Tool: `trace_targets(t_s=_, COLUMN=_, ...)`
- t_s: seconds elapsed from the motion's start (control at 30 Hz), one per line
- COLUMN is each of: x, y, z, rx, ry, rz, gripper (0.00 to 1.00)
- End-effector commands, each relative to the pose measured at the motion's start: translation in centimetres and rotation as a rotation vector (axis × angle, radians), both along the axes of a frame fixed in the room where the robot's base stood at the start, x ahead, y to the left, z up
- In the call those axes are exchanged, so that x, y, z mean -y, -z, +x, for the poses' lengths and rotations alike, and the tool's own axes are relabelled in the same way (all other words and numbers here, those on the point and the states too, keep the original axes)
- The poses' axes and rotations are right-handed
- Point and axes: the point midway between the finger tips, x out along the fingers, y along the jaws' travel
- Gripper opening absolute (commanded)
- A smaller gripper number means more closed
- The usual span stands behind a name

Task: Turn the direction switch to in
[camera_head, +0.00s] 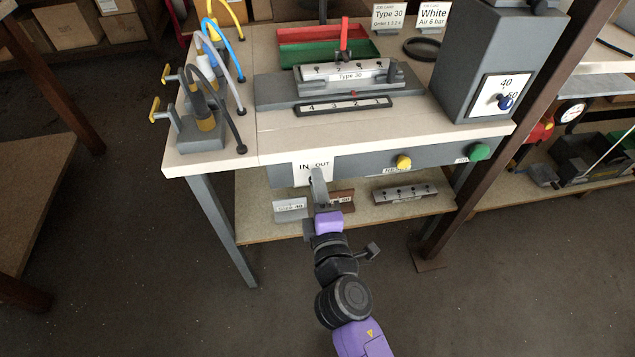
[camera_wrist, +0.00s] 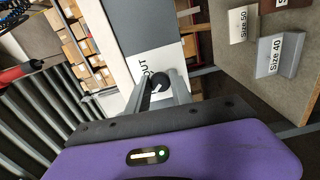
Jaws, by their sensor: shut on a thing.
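The direction switch shows as a dark round knob (camera_wrist: 158,83) in the wrist view, on a white plate marked IN and OUT (camera_head: 314,166) on the front of the workbench. In the wrist view only OUT can be read on the plate. My gripper (camera_head: 317,177) is at the plate, its fingers closed around the switch (camera_wrist: 162,82). In the head view the fingers hide the knob, so I cannot tell which way it points.
A yellow button (camera_head: 403,162) and a green button (camera_head: 479,152) sit to the right on the same front panel. A shelf (camera_head: 365,217) below the bench holds profile blocks (camera_head: 405,192). A grey dial box (camera_head: 495,65) stands at the bench's right end.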

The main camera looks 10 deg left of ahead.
Motion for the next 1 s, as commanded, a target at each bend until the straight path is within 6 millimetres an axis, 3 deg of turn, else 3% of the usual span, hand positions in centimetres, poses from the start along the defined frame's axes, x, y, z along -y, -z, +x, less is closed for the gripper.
trace_targets(t_s=0.67, x=-0.12, y=0.11, z=-0.1, rx=0.017, ry=-0.003, rz=-0.065, gripper=0.0)
trace_targets(t_s=0.7, x=-0.12, y=0.12, z=-0.1, rx=0.017, ry=-0.003, rz=-0.065, gripper=0.29)
trace_targets(t_s=0.8, x=-0.12, y=0.1, z=-0.09, rx=0.017, ry=-0.003, rz=-0.065, gripper=0.48)
trace_targets(t_s=1.0, x=-0.06, y=0.06, z=-0.05, rx=0.017, ry=-0.001, rz=-0.064, gripper=0.48)
